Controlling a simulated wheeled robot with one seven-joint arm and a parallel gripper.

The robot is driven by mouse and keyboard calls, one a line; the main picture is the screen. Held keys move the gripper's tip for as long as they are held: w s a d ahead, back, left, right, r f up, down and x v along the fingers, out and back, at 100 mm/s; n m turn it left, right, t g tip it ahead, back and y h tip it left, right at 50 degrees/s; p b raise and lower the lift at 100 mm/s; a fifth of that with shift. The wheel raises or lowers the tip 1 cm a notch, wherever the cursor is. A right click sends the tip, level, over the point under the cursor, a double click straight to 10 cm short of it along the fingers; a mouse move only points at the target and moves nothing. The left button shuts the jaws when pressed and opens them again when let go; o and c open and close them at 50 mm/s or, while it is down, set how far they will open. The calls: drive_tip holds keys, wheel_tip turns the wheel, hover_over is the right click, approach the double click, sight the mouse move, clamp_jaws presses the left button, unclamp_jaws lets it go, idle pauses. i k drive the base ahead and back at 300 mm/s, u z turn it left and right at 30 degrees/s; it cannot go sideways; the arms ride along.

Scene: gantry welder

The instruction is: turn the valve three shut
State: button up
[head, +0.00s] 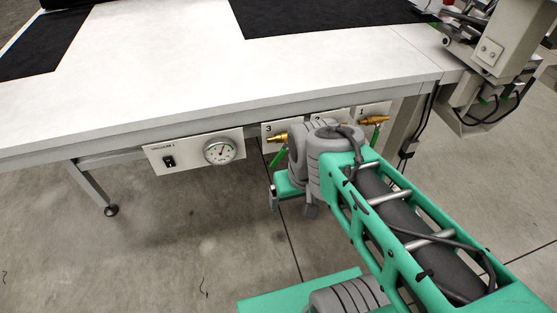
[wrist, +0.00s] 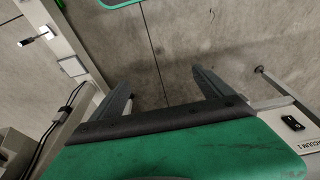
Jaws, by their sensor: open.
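Valve three is a brass fitting (head: 278,137) on the plate marked 3 (head: 268,129), under the table's front edge. Its green handle (head: 278,157) slants down and left from the fitting, partly hidden by my wrist. My gripper (head: 291,206) hangs just below the handle, apart from it as far as I can tell. In the wrist view my gripper (wrist: 161,80) is open, with only floor between its two grey fingers. I cannot make out valve three in that view.
Valve 1 (head: 375,119) is to the right; my arm mostly hides the plate marked 2 (head: 325,116). A vacuum panel (head: 196,152) with switch and gauge is on the left. The white table (head: 150,95) overhangs open floor. A machine column (head: 500,50) stands right.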

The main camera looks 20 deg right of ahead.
sight(283, 151)
drive_tip(key=z, duration=1.1)
drive_tip(key=k, duration=0.95)
drive_tip(key=u, duration=1.7)
drive_tip(key=i, duration=0.45)
drive_tip(key=z, duration=0.05)
